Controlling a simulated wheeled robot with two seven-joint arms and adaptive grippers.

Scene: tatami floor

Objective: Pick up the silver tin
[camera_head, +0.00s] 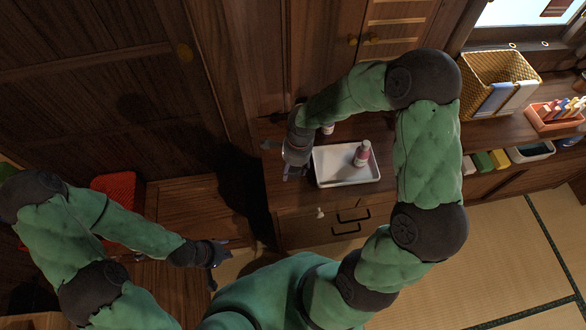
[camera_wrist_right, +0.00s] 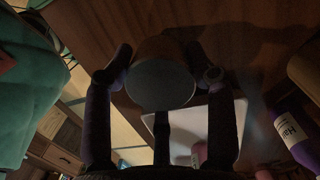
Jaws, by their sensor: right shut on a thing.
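The silver tin (camera_wrist_right: 160,86) shows in the right wrist view as a dull grey round thing between the fingers of my right gripper (camera_wrist_right: 168,68). The gripper is shut on it. In the head view my right gripper (camera_head: 283,165) is over the cabinet top, just left of a white tray; the tin is hard to make out there. Whether the tin touches the surface I cannot tell. My left gripper (camera_head: 221,263) is open and empty at the lower left, with its fingers apart.
The white tray (camera_head: 332,177) holds a pink-and-white bottle (camera_head: 362,154). Another bottle (camera_head: 328,129) stands behind it, partly hidden by my right arm. A wicker basket (camera_head: 497,78) and an orange box (camera_head: 545,122) stand at the right. A red thing (camera_head: 117,192) lies at the left.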

